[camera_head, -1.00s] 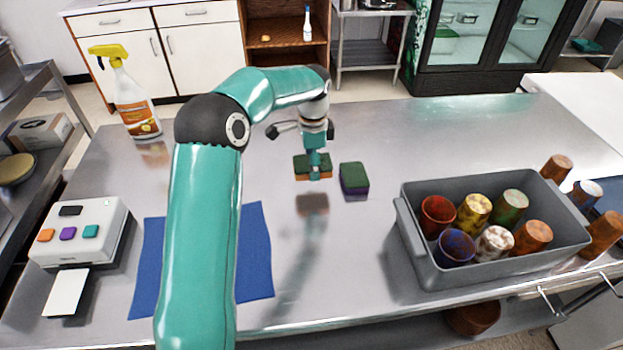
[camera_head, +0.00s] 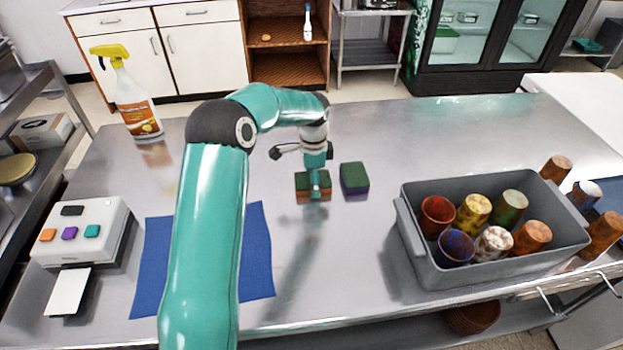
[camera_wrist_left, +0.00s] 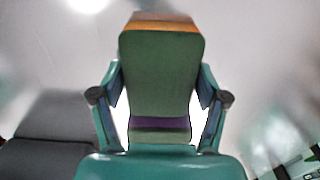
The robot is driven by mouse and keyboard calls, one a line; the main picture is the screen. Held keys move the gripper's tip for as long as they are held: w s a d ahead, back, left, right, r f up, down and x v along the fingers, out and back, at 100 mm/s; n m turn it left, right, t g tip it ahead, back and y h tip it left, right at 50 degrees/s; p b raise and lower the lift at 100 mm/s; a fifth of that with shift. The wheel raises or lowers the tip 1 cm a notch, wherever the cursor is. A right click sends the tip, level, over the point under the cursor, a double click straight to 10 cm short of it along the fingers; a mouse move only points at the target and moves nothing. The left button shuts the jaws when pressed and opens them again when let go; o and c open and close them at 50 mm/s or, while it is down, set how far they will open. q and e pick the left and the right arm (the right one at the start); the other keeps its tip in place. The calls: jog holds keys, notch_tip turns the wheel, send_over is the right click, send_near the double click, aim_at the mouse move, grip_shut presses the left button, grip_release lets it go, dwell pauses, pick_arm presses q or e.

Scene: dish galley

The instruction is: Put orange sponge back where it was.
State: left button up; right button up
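The orange sponge (camera_head: 302,192) has a green top and lies left of the purple sponge in the head view, with a small gap between them. It is at or very near the steel counter; I cannot tell if it touches. My left gripper (camera_head: 315,188) is over it, fingers at its sides. In the left wrist view the orange sponge (camera_wrist_left: 160,75) fills the space between the fingertips of my left gripper (camera_wrist_left: 160,85), which appear to press its sides. The purple sponge (camera_head: 354,181), also green-topped, rests on the counter. My right gripper is not in view.
A grey bin (camera_head: 500,272) with several coloured cups stands at right. A blue mat (camera_head: 256,250) lies under my left arm. A white device with coloured buttons (camera_head: 82,225) is at left, a spray bottle (camera_head: 133,105) at back left. The counter behind the sponges is clear.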

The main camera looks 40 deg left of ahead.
pick_arm(q)
jog(key=shift+o, duration=0.7)
jog(key=shift+r, duration=0.1)
notch_tip(320, 180, up, 12)
jog(key=shift+s, duration=0.1)
dwell(0.5)
